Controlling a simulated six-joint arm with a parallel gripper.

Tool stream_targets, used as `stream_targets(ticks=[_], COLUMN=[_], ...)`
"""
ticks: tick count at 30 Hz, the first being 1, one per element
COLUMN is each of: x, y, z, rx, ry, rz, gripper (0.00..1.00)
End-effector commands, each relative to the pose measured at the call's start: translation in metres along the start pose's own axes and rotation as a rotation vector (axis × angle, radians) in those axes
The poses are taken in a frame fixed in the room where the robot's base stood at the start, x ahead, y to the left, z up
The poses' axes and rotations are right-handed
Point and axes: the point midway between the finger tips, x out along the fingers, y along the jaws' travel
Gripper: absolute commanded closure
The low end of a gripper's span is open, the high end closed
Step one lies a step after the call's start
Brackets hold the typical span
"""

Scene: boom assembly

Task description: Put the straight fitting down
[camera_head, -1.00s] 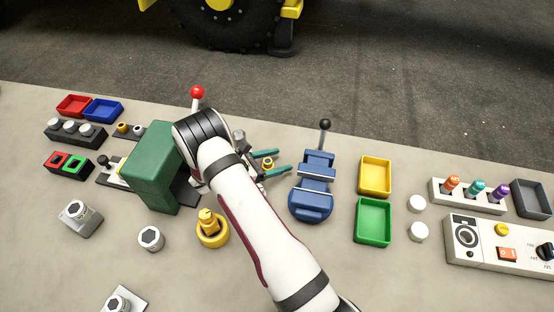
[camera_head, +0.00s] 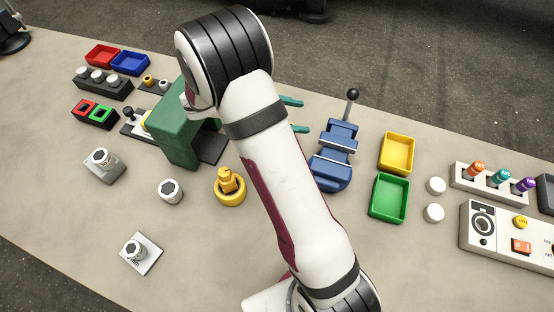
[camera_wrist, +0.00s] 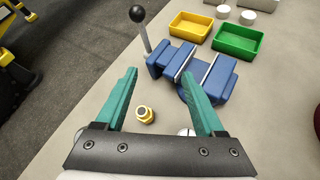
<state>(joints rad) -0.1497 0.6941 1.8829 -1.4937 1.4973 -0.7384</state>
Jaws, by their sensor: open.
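A short yellow fitting with a dark, silvery top (camera_wrist: 145,115) stands on the table in the wrist view; I take it for the straight fitting. My gripper (camera_wrist: 160,75) is open above it, with nothing between the two green fingers. Clear room shows between the fitting and both fingers. In the head view my gripper (camera_head: 296,115) shows only its green fingertips, left of the blue vise (camera_head: 333,160); my arm hides the fitting there. A silvery piece (camera_wrist: 187,131) is partly hidden by the right finger's base.
The vise (camera_wrist: 195,75) with its upright black-knobbed lever is close beyond my fingers. A green press (camera_head: 180,130) stands left of my arm. A yellow fitting in a yellow ring (camera_head: 230,190) is nearer. Yellow (camera_head: 397,152) and green (camera_head: 388,198) trays lie right.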

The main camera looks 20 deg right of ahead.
Motion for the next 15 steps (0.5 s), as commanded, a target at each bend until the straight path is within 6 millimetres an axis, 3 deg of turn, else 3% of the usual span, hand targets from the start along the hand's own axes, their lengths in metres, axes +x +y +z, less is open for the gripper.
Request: stream_targets(ticks=[1, 4, 6, 9, 12, 15], x=[-0.013, -0.045, -0.072, -0.112, -0.142, -0.157], y=[-0.023, -0.092, -0.141, -0.197, -0.228, -0.241], z=[0.028, 0.066, 0.077, 0.078, 0.072, 0.068], rx=[0.17, 0.565, 0.832, 1.14, 1.326, 1.409], ry=[0.065, 0.214, 0.318, 0.442, 0.52, 0.556], rz=[-0.094, -0.354, -0.555, -0.838, -1.054, -1.171], gripper=[0.29, 0.29, 0.29, 0.29, 0.29, 0.29])
